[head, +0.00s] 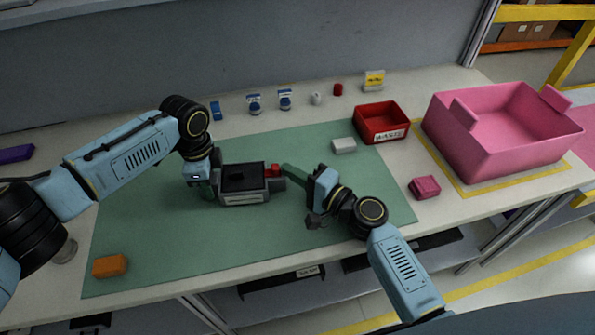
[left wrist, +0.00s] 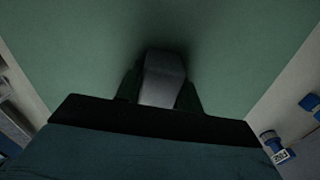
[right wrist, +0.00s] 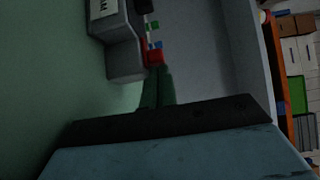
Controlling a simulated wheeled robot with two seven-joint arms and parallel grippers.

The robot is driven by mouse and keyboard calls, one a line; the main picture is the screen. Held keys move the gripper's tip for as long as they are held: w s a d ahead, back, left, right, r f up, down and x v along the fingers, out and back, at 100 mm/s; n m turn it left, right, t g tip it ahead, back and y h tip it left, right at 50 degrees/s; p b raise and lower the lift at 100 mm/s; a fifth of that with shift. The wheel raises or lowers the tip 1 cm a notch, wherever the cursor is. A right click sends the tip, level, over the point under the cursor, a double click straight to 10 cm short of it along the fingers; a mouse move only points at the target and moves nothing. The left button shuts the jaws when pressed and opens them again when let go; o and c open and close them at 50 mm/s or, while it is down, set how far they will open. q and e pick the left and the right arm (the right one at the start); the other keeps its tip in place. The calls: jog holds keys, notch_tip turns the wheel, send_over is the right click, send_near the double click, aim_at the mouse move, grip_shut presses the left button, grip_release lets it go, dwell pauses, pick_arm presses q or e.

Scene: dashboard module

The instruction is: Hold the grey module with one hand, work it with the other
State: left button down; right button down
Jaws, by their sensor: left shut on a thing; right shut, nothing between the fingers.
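The grey module (head: 246,199), a box with a dark top and a pale label, sits over the green mat. A red part (head: 272,170) is at its right end. My left gripper (head: 214,183) is shut on the module's left end; in the left wrist view a grey part of the module (left wrist: 163,78) is between the fingers. My right gripper (head: 287,169) is shut and empty, its green fingers pointing at the red part. In the right wrist view the fingertips (right wrist: 156,72) are at or very near the red part (right wrist: 155,57); contact is unclear.
The green mat (head: 180,245) is mostly clear. An orange block (head: 110,266) lies front left, a white block (head: 343,145) behind right. A red bin (head: 381,121), a pink crate (head: 490,140) and a pink block (head: 425,187) stand right. Several small items line the back.

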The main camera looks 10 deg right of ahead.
jog(key=shift+w+a, duration=0.1)
jog(key=shift+a, duration=0.7)
pick_arm(q)
jog(key=shift+d, duration=0.15)
pick_arm(e)
jog(key=d, duration=0.4)
jog(key=shift+s+d, duration=0.3)
jog(key=v, duration=1.9)
jog(key=shift+s+d, duration=0.25)
jog(key=shift+s, duration=0.05)
